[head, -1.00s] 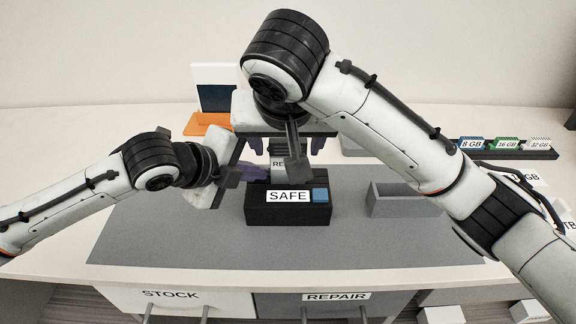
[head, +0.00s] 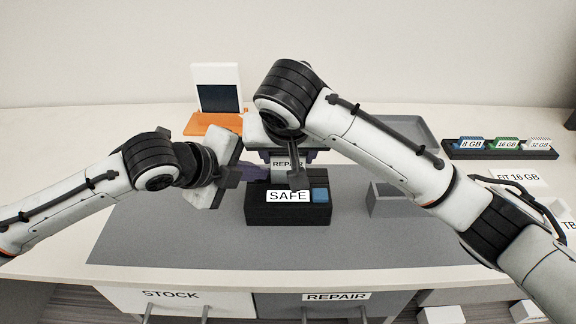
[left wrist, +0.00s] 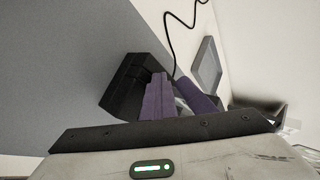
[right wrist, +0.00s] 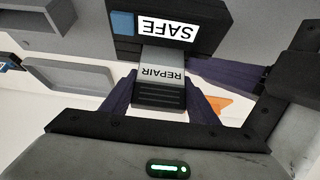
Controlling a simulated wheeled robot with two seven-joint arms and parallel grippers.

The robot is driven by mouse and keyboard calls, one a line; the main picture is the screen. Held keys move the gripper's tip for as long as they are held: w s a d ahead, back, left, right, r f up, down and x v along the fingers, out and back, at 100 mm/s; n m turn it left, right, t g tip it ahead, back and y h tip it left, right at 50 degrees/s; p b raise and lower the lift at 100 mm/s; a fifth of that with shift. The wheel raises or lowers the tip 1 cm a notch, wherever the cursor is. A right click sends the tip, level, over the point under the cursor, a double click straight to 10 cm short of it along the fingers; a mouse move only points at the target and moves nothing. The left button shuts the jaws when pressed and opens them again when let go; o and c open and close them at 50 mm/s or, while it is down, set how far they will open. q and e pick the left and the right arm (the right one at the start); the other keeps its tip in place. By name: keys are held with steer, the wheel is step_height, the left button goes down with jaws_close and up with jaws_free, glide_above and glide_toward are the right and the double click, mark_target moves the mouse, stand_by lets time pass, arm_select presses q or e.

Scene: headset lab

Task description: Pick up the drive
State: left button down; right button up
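The drive (head: 286,164), a grey and black block labelled REPAIR, stands at the back of the black SAFE box (head: 262,213). In the right wrist view the drive (right wrist: 160,90) lies between the purple fingers of my right gripper (right wrist: 160,90). They look open around it; I cannot tell whether they touch it. My left gripper (head: 258,173) is beside the SAFE box, its fingers together. In the left wrist view these fingers (left wrist: 157,97) overlap the box (left wrist: 128,85); contact is unclear. My right arm partly hides the drive in the head view.
An open grey bin (head: 388,208) stands right of the SAFE box. A grey tray (head: 420,135) and a rack of labelled modules (head: 500,150) lie behind at right. An orange stand with a screen (head: 218,90) is behind at left. The mat's front is clear.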

arm_select(q)
steer(key=shift+f, duration=0.1)
arm_select(e)
steer(key=c, duration=0.4)
steer(key=shift+r, duration=0.15)
step_height(320, 180, up, 10)
steer(key=shift+f, duration=0.1)
stand_by(0.4)
